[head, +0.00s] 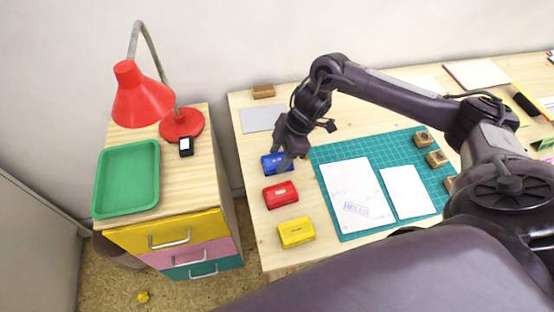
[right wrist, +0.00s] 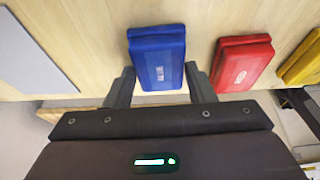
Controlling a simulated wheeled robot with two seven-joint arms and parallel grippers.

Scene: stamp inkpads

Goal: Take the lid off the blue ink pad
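The blue ink pad (head: 272,165) lies near the left edge of the table, with its lid on. My right gripper (head: 285,158) is over it and partly hides it in the head view. In the right wrist view the blue ink pad (right wrist: 157,50) sits between and just beyond the two open fingertips (right wrist: 159,70). There is a gap on each side, and I see no contact. My left gripper is not in view.
A red ink pad (head: 280,194) and a yellow ink pad (head: 296,232) lie in line with the blue one. A grey sheet (head: 262,118) lies behind. A green cutting mat (head: 350,232) with papers is to the right. A green tray (head: 127,146) stands on the drawer cabinet.

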